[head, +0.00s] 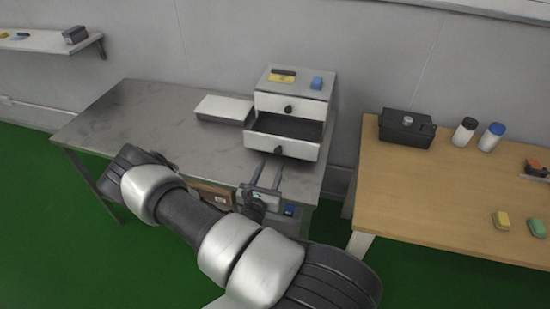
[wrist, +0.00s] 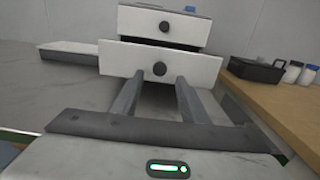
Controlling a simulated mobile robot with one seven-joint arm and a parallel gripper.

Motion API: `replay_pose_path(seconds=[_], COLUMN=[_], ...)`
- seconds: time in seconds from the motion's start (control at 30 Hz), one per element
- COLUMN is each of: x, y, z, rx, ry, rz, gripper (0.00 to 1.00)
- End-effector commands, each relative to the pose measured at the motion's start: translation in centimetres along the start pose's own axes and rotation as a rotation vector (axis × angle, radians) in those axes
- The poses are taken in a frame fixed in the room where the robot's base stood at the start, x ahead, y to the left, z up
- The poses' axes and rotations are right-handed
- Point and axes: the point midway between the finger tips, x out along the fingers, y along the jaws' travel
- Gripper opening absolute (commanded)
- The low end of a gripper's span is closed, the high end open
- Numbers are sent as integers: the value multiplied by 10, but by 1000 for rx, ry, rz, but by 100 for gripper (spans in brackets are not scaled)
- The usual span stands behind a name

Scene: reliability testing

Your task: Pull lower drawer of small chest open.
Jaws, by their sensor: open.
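The small chest (head: 305,85) stands on the grey table against the wall. Its lower drawer (head: 306,149) is pulled out, with a dark, empty-looking interior showing; its front also fills the upper middle of the wrist view (wrist: 202,69). The lower drawer's round black knob (wrist: 160,69) faces me. The upper drawer (head: 291,106) is shut. My gripper (head: 268,169) is open in front of the lower drawer, its two fingers pointing at the drawer front. In the wrist view the fingers (wrist: 158,80) lie on either side of the knob. I cannot tell whether they touch the drawer.
A yellow item (head: 283,75) and a blue item (head: 317,83) lie on the chest. A white flat box (head: 224,110) is left of it. The wooden table (head: 420,190) at right holds a black box (head: 406,128) and bottles. The grey table's left part is clear.

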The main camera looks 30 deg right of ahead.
Motion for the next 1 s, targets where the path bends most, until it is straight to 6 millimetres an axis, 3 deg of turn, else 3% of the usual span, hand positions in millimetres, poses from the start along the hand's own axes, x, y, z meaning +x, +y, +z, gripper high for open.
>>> replay_pose_path(seconds=[0.2, 0.4, 0.6, 1.0], x=[-55, -89, -104, -104], y=[1, 0, 0, 0], z=[0, -1, 0, 0], rx=[-1, -1, -1, 0], ry=[2, 2, 0, 0], rz=[3, 2, 1, 0], gripper=[41, 41, 41, 41])
